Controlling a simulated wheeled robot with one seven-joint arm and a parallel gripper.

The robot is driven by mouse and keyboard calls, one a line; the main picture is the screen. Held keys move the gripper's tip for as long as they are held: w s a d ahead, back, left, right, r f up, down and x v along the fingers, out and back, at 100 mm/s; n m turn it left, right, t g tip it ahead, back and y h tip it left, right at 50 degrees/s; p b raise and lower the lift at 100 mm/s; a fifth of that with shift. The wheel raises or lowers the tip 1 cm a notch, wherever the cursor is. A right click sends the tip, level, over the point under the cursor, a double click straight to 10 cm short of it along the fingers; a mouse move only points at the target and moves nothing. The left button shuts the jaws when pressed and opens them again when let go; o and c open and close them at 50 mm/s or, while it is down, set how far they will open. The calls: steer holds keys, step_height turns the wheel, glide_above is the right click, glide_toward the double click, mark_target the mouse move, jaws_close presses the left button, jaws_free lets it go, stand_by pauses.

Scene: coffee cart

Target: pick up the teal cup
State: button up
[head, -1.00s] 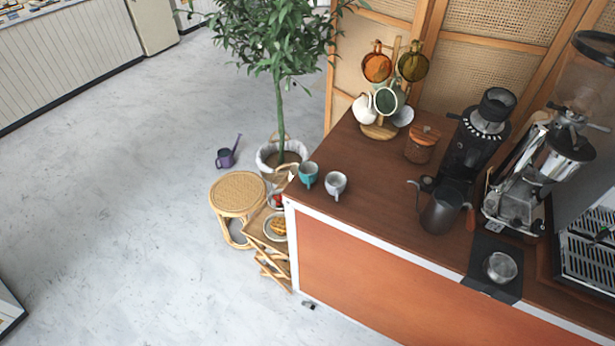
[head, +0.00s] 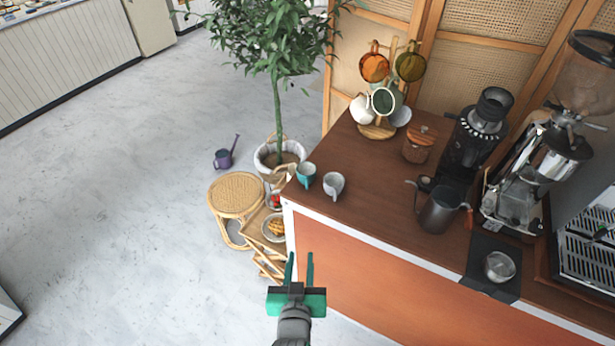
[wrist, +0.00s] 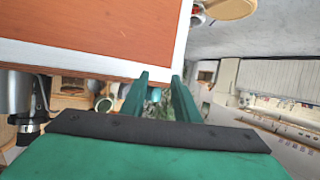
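The teal cup (head: 306,174) stands upright on the left end of the brown counter top (head: 375,185), near its corner. A white cup (head: 333,185) stands just right of it. My gripper (head: 300,258) is in front of the cart's orange side, nearer to me than the cups and apart from them. Its two green fingers are spread with a gap and nothing between them. In the wrist view my gripper (wrist: 160,85) points past the cart's white edge, and a small bit of teal shows between the fingers, partly hidden by them.
A mug tree (head: 378,130) with several mugs, a wooden-lidded jar (head: 419,145), a dark kettle (head: 440,208) and a grinder (head: 480,135) stand farther right on the counter. A potted tree (head: 278,130) and a rattan stool (head: 236,195) stand left of the cart.

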steer(key=m+h, duration=0.2)
glide_toward(307, 187)
steer(key=shift+g, duration=0.4)
steer(key=shift+r+x, duration=0.15)
steer(key=shift+x, duration=2.05)
steer(key=shift+r+x, duration=0.2)
steer(key=shift+x, duration=1.95)
steer(key=shift+a, duration=0.15)
jaws_close()
